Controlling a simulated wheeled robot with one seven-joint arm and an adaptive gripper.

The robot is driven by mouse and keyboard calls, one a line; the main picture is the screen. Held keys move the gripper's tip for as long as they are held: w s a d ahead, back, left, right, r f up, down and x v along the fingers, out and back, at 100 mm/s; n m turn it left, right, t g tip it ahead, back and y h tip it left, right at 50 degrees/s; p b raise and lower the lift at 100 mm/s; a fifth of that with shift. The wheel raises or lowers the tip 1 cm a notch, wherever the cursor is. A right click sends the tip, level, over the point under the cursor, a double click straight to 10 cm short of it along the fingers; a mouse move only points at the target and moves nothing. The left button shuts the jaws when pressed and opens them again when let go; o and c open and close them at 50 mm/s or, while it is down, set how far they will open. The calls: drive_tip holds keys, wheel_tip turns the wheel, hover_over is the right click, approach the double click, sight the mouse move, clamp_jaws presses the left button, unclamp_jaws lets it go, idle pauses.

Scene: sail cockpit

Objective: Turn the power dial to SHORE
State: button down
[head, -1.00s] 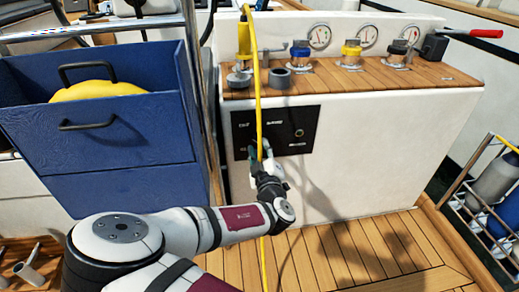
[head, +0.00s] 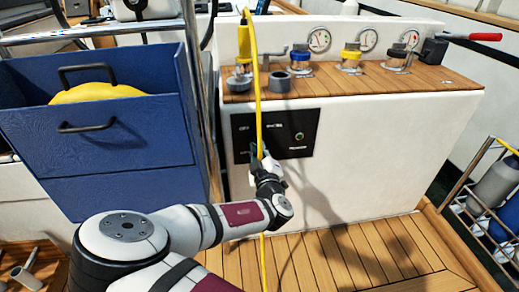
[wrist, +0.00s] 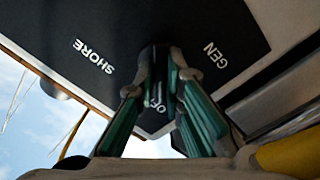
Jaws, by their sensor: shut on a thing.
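A black power panel (head: 299,152) is set in the white front wall, with small white labels and a round indicator (head: 299,136) at its right. In the wrist view the panel (wrist: 120,40) shows SHORE at left, GEN at right and OFF between my fingers. My gripper (head: 258,155) is at the panel's left part, behind the yellow cord. In the wrist view its teal-padded fingers (wrist: 166,62) come together at the panel between the labels, shut on the power dial. The dial itself is mostly hidden by the fingers, so I cannot tell its pointing.
A yellow cord (head: 259,75) hangs in front of the panel, close to my gripper. A wooden ledge (head: 430,77) above carries several valves and a grey ring. A blue drawer unit (head: 130,190) stands at left. A bottle rack (head: 470,185) is at right. The deck in front is clear.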

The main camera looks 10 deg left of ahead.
drive_tip(key=shift+m, duration=0.4)
drive_tip(key=shift+m+b, duration=2.6)
drive_tip(key=shift+m, duration=5.9)
drive_tip(key=c, duration=1.7)
unclamp_jaws()
drive_tip(key=shift+s, duration=0.1)
